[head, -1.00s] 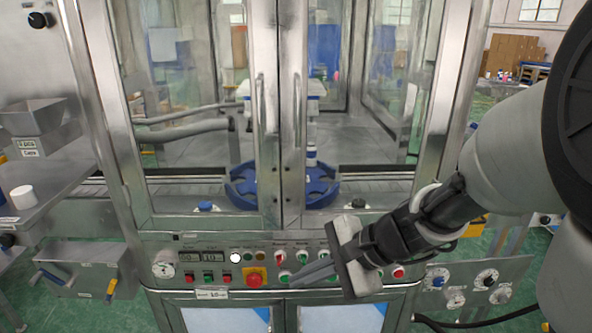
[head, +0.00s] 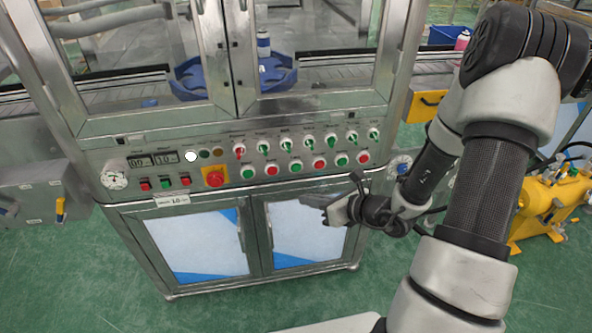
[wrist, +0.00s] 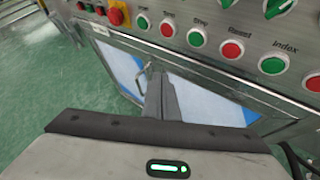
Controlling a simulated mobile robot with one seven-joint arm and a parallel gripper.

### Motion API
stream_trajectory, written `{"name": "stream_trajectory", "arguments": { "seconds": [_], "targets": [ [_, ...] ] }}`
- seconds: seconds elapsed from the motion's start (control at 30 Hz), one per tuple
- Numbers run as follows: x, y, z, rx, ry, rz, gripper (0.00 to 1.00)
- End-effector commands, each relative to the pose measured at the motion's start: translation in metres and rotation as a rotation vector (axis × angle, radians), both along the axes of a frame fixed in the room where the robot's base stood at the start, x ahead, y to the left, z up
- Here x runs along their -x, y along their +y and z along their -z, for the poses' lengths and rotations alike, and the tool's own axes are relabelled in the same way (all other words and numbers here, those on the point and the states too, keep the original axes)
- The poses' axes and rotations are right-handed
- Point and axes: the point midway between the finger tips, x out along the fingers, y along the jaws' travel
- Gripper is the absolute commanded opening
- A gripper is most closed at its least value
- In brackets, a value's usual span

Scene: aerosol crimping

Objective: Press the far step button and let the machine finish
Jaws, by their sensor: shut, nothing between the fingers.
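The machine's control panel (head: 130,153) runs across its front below the glass doors. A lower row of round green and red buttons sits on it. The button labelled Step is green (wrist: 196,38); by its place in the row it also shows in the head view (head: 296,166). My gripper (head: 306,200) is shut and empty, below the button row in front of the cabinet doors. In the wrist view its fingers (wrist: 160,95) lie together, apart from the Step button. A white round lamp (head: 190,156) looks lit. A blue star wheel (head: 192,82) sits behind the glass.
A red knob on a yellow plate (head: 215,177) sits left of the buttons. Green and red switches line the row above. White-blue cabinet doors (head: 200,245) lie below the panel. A yellow machine (head: 545,205) stands at right. Green floor (head: 85,270) is clear at front left.

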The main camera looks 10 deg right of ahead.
Motion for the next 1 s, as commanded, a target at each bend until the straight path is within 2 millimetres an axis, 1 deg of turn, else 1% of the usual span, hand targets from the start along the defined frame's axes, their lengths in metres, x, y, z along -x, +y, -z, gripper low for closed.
{"name": "stream_trajectory", "arguments": {
  "seconds": [0.2,0.33,0.8,1.0],
  "targets": [
    [-0.001,0.0,-0.001,0.002,-0.002,-0.002,0.0],
    [-0.009,0.001,-0.001,0.002,-0.002,-0.005,0.0],
    [-0.071,0.001,-0.001,0.003,-0.003,-0.005,0.0],
    [-0.085,0.001,0.0,0.001,-0.002,-0.004,0.0]
  ]
}}
